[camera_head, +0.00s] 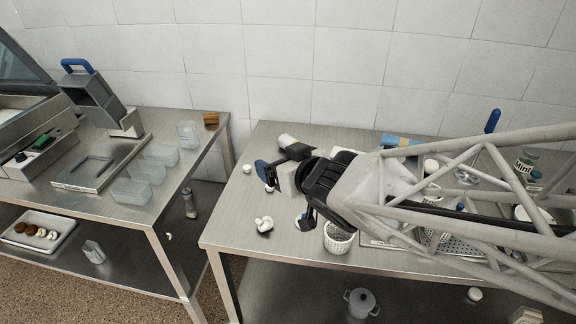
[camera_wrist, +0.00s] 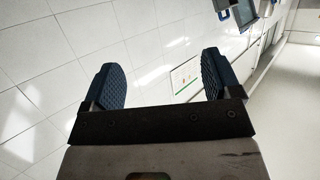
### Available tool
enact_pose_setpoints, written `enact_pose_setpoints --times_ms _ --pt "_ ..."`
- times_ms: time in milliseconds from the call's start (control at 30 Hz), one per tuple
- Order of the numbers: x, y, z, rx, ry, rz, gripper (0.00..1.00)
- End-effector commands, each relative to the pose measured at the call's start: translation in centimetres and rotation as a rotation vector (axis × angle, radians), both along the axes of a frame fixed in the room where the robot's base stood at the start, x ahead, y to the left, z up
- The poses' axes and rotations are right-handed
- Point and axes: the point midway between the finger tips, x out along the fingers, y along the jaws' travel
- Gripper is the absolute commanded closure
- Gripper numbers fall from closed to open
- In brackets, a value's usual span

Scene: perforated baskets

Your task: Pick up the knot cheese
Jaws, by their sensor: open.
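A small white knotted lump that looks like the knot cheese (camera_head: 264,223) lies on the steel table (camera_head: 222,232), near its left front part. My gripper (camera_head: 287,196) is above the table, just up and to the right of the lump in the head view, apart from it. Its two blue-padded fingers are spread wide. In the wrist view my gripper (camera_wrist: 160,70) shows nothing between its fingers, and the cheese is not seen there.
A small white ball (camera_head: 247,169) lies left of my gripper. A white perforated basket (camera_head: 338,238) stands at the front edge, partly behind my arm. Another steel table with clear containers (camera_head: 146,173) stands left, across a gap. My arm hides much of the table's right side.

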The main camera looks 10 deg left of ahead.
Motion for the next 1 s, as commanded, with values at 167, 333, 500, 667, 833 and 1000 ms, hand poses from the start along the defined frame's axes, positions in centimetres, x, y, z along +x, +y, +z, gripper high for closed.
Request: enact_pose_setpoints --times_ms 167,333,500,667,833,1000 --pt "0.0 0.0 -3.7 -0.002 0.008 -0.001 0.16" --pt "0.0 -0.1 -8.2 -0.003 0.008 -0.002 0.16" --pt "0.0 0.0 -12.7 -0.003 0.008 -0.002 0.16" --pt "-0.1 -0.1 -17.1 -0.005 0.008 -0.002 0.16" --pt "0.0 -0.1 -21.3 -0.004 0.007 -0.002 0.16" --pt "0.0 0.0 -23.5 -0.002 0.003 -0.001 0.16"
